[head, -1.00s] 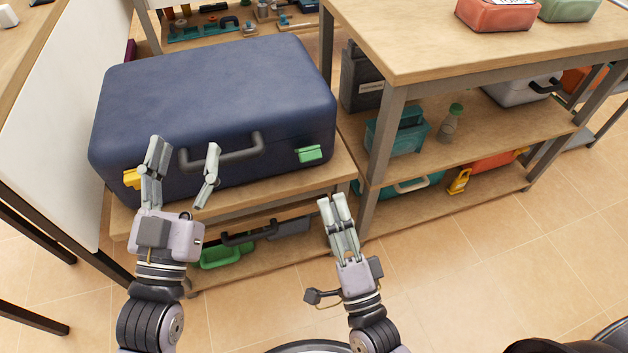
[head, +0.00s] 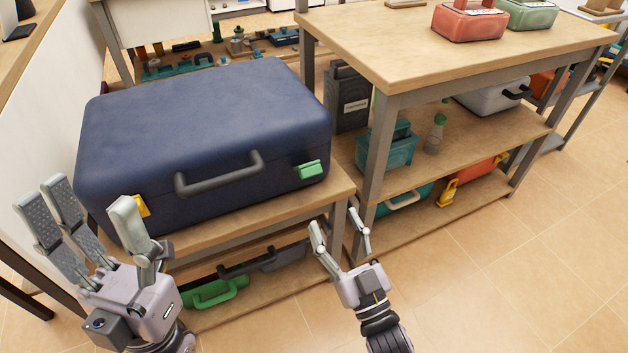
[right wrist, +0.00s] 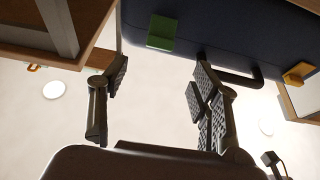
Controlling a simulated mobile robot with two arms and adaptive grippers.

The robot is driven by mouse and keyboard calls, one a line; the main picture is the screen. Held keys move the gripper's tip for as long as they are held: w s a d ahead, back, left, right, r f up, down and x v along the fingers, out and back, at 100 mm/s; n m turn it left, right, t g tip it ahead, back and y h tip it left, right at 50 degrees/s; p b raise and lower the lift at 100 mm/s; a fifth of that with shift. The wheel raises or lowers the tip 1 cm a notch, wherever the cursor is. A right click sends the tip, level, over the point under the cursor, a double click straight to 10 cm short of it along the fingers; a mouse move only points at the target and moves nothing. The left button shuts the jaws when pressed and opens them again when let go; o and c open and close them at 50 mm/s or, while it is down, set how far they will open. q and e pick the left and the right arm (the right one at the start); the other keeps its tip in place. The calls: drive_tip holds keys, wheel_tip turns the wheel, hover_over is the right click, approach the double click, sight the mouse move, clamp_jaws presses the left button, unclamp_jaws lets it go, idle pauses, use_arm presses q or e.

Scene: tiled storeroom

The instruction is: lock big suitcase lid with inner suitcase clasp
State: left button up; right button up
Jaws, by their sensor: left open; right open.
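The big dark blue suitcase (head: 215,125) lies flat on a wooden shelf with its lid down. Its black handle (head: 222,176) is at the middle of the front. A green clasp (head: 309,170) is at the right of the front and a yellow clasp (head: 140,206) at the left. In the right wrist view, which looks upside down, the green clasp (right wrist: 161,32) and the yellow clasp (right wrist: 298,73) show too. My left gripper (head: 90,208) is open and empty, left of and near the yellow clasp. My right gripper (head: 336,226) is open and empty, below the green clasp.
A taller wooden table (head: 450,50) stands right of the suitcase, its leg (head: 378,155) close to the green clasp side. A green case (head: 214,293) lies on the lower shelf. A white panel (head: 35,150) stands at the left. The floor in front is clear.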

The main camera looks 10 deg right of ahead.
sight(307, 170)
drive_tip(key=b+x, duration=0.1)
drive_tip(key=x, duration=0.9)
drive_tip(key=shift+w+b, duration=0.25)
drive_tip(key=shift+b, duration=0.05)
drive_tip(key=shift+a+r, duration=0.1)
drive_tip(key=shift+c, duration=0.6)
